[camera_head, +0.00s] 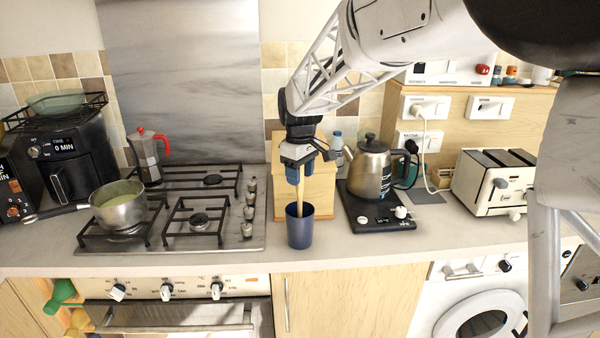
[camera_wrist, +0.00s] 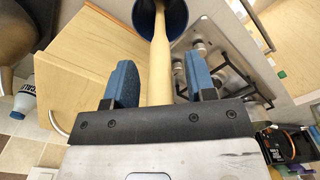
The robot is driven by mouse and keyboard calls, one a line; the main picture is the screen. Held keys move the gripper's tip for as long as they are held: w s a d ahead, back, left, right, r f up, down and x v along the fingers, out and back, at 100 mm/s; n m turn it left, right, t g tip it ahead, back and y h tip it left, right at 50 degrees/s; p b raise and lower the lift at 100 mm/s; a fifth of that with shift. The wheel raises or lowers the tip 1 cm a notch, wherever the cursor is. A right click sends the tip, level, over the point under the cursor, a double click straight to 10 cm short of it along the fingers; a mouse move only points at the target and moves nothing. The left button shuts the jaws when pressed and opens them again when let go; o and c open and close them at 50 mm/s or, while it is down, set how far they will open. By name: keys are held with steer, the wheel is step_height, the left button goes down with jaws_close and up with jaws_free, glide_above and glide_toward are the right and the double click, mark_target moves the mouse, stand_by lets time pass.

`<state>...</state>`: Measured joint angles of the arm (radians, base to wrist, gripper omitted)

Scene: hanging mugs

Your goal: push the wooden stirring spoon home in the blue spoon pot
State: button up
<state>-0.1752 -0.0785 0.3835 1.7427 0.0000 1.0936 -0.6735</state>
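The blue spoon pot (camera_head: 300,230) stands upright on the counter, right of the hob. Its rim also shows at the top of the wrist view (camera_wrist: 184,22). The pale wooden stirring spoon (camera_head: 299,197) stands nearly upright in it, handle up; its lower end is hidden inside. My gripper (camera_head: 299,178) is above the pot, pointing down. In the wrist view the handle (camera_wrist: 160,70) runs between my two blue fingers, with a visible gap on each side, so my gripper (camera_wrist: 161,68) is open around it. The handle's top is hidden by the gripper body.
A kettle (camera_head: 370,170) on a black base stands close on the right. A wooden block (camera_head: 318,188) is behind the pot. The hob (camera_head: 180,238) with a saucepan (camera_head: 119,208) lies left. A toaster (camera_head: 492,184) is farther right. The counter in front is narrow.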

steer(key=shift+r, duration=0.1)
steer(key=shift+r, duration=3.8)
steer(key=shift+s, duration=0.1)
steer(key=shift+s+d+r, duration=0.1)
steer(key=shift+s+d, duration=0.05)
steer(key=s+d+m+t, duration=0.1)
steer(key=s+d+m, duration=0.25)
steer(key=s, duration=0.65)
steer(key=s+d+m, duration=0.2)
steer(key=s+d, duration=0.3)
steer(key=s, duration=0.5)
steer(key=s+d+f+m, duration=0.1)
steer(key=s+f, duration=0.2)
steer(key=s, duration=0.3)
steer(key=s+d+f+m+t, duration=0.1)
steer(key=s+f+m, duration=0.1)
steer(key=s, duration=0.4)
steer(key=s+d+f+m, duration=0.1)
steer(key=s+f, duration=0.3)
steer(key=s, duration=0.2)
steer(key=shift+s+d+t, duration=0.3)
steer(key=shift+s+d, duration=0.1)
